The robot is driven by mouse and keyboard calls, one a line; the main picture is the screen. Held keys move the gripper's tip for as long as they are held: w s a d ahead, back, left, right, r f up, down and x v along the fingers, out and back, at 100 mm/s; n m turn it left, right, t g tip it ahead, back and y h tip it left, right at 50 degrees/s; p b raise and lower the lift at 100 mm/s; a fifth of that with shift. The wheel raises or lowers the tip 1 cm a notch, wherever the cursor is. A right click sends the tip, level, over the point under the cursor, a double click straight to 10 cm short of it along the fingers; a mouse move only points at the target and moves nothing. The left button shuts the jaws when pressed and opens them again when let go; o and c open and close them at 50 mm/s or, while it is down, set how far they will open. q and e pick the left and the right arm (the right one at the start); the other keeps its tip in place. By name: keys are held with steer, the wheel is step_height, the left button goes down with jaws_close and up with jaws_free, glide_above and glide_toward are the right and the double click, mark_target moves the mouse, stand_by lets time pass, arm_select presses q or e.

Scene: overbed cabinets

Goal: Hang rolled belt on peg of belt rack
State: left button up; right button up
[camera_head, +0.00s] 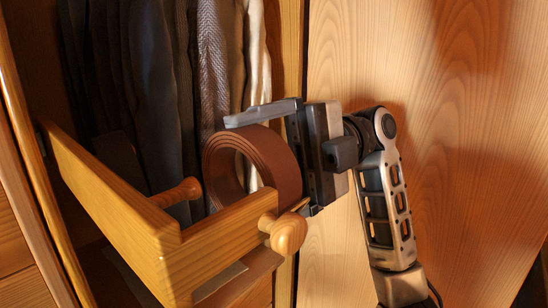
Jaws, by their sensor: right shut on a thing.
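The rolled belt (279,168) is a reddish-brown coil with an open middle, its opening facing left toward the camera. My right gripper (262,160) is shut on it from the right, one finger along its top; the lower finger is mostly hidden. The belt rack (110,188) is a pull-out wooden frame on the left. Its peg (175,194) points right from the side rail, the rounded tip close to the coil's left edge. I cannot tell whether the tip touches or enters the coil. The rack's front board hides the coil's lower part. My left gripper is not in view.
A round wooden knob (286,233) sticks out of the rack's front, just below the gripper. Dark and light hanging clothes (175,80) fill the cabinet behind. A broad wooden panel (465,130) stands behind my right arm. Another wooden edge (30,150) borders the left.

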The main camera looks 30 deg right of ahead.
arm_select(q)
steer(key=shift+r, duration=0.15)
arm_select(e)
steer(key=s+a+f, duration=0.1)
steer(key=s+a, duration=0.1)
steer(key=a, duration=0.5)
steer(key=shift+s+a+f, duration=0.2)
steer(key=shift+s+a, duration=0.1)
steer(key=shift+s, duration=0.1)
stand_by(0.5)
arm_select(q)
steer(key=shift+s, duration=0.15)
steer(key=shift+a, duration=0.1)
arm_select(e)
steer(key=o, duration=0.8)
